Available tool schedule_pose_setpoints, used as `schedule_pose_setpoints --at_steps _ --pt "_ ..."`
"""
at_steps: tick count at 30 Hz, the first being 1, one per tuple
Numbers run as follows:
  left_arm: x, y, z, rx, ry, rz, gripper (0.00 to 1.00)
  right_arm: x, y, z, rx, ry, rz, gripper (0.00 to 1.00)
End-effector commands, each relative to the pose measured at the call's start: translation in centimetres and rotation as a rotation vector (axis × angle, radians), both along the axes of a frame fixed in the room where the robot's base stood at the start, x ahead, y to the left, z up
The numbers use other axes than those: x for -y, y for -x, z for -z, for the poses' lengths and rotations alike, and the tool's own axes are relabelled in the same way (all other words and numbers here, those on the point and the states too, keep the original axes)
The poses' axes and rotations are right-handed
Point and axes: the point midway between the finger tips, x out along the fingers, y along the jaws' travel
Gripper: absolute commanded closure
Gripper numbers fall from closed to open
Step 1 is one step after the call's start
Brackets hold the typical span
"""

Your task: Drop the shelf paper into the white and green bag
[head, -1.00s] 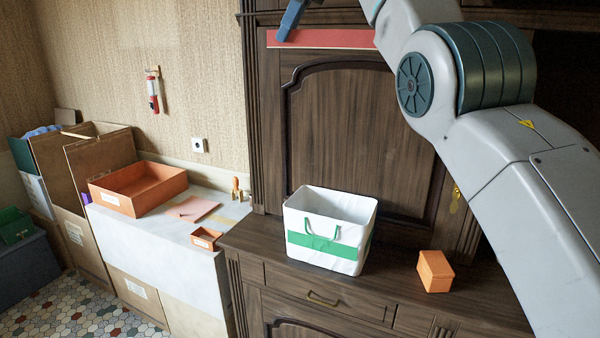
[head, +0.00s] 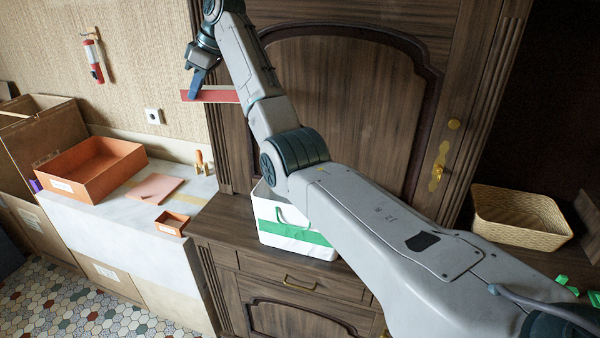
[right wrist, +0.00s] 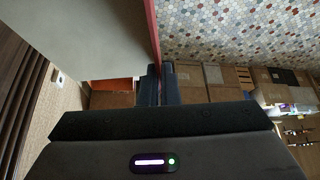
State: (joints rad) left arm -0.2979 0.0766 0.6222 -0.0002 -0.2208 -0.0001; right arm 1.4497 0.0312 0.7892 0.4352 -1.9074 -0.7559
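The shelf paper (head: 218,96), a flat red piece with a pale edge, is in the air in front of the cabinet's left edge, above and left of the bag in the head view. My right gripper (head: 197,84) is shut on its left end. In the right wrist view the fingers (right wrist: 160,85) pinch the paper's red edge (right wrist: 154,35). The white and green bag (head: 275,217) stands upright on the dark wooden cabinet top. My right arm hides part of its opening and right side. My left gripper is not in view.
An orange tray (head: 95,185), a pink sheet (head: 155,188) and a small orange box (head: 172,224) are on the white counter at left. A wicker basket (head: 520,222) stands at right. Cardboard boxes (head: 45,135) stand at far left.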

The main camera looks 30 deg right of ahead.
Motion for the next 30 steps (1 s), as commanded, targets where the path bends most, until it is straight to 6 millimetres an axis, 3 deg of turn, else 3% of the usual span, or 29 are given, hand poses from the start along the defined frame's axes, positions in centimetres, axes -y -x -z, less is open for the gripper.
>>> schedule_pose_setpoints --at_steps 1,6,15,24,30 --pt "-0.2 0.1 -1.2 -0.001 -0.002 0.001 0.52 1.8 0.1 1.6 -0.005 0.001 0.029 1.0" --pt "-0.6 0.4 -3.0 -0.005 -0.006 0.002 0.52 6.8 1.4 7.4 -0.004 0.003 0.107 1.0" --pt "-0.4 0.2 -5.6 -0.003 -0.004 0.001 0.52 13.0 6.0 14.9 -0.003 0.004 0.197 1.0" --pt "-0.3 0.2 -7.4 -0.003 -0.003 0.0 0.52 16.4 10.9 19.2 -0.002 0.002 0.231 1.0" --pt "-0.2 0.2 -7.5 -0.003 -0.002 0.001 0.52 16.8 11.8 20.4 -0.001 0.0 0.234 1.0"
